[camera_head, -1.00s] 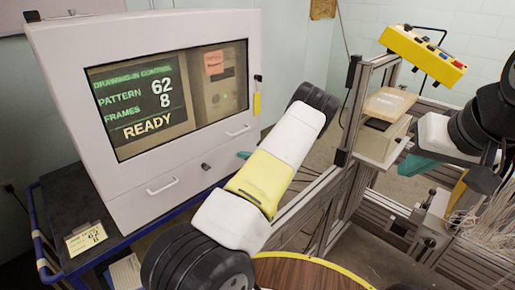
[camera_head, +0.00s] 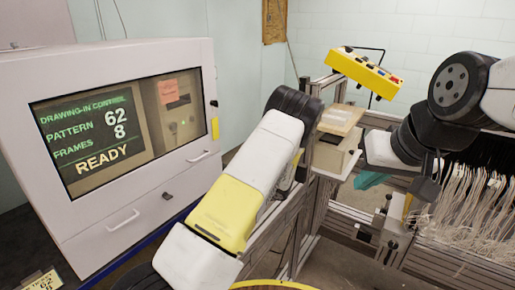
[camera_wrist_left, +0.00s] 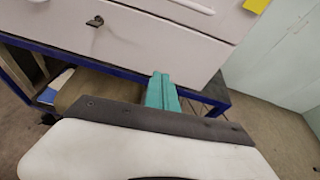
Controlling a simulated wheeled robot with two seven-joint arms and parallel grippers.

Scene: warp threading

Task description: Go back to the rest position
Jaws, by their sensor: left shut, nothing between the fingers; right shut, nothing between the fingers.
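My right gripper (camera_head: 370,179) has teal fingers and shows at the right of the head view, in front of the metal frame. Its fingers are shut and hold nothing. My left arm crosses the middle of the head view and hides its own gripper there. The left wrist view shows the left gripper's teal fingers (camera_wrist_left: 162,92) together, shut and empty. They stand in front of the white cabinet's lower edge and the blue cart frame, with no contact clearly visible.
A white control cabinet (camera_head: 190,190) with a screen reading READY stands at the left. A metal frame (camera_head: 315,205) carries a yellow button box (camera_head: 365,72) and a wooden-topped box (camera_head: 341,118). Many pale threads (camera_head: 470,205) hang at the right. A round tabletop's yellow edge shows at the bottom.

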